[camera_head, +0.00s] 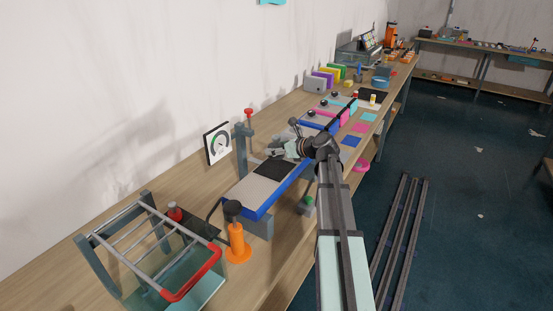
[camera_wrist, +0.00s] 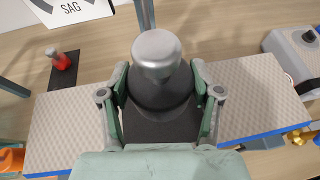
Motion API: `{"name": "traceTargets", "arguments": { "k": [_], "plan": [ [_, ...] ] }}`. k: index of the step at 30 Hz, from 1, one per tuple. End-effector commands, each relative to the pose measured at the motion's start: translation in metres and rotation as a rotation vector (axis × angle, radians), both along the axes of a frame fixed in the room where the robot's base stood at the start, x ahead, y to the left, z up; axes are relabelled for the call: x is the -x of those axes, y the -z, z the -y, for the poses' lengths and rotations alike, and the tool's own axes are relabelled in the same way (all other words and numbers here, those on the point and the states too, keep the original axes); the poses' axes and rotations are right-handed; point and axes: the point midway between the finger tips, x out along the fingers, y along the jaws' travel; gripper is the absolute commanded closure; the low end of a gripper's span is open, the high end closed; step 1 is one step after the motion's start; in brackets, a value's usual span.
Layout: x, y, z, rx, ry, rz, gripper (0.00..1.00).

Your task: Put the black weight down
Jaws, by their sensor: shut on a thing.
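The black weight (camera_wrist: 160,95) has a grey knob on top and sits between the two green fingers of my gripper (camera_wrist: 162,103), which is shut on it. Below it lies a black pad (camera_wrist: 150,132) on a pale, quilted track section (camera_wrist: 66,125) with a blue edge. I cannot tell whether the weight's base touches the pad. In the head view my gripper (camera_head: 284,151) is over the far part of this track section (camera_head: 248,196), near the black pad (camera_head: 273,169); the weight is not clear there.
A dial gauge (camera_head: 218,143) and a grey post with a red knob (camera_head: 241,145) stand behind the track. An orange stand (camera_head: 237,243) with a black top and a metal frame with a red bar (camera_head: 196,275) stand nearer. Colourful items fill the bench farther along.

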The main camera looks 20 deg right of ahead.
Motion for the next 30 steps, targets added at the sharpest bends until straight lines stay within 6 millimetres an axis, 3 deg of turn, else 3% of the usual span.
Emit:
{"name": "traceTargets", "arguments": {
  "k": [11, 21, 30],
  "plan": [
    [0.0, 0.018, 0.0, -0.003, 0.001, 0.003, 1.0],
    [0.0, 0.049, 0.0, -0.003, 0.001, 0.003, 1.0],
    [0.0, 0.051, 0.0, -0.002, 0.001, 0.003, 1.0]
  ]
}}
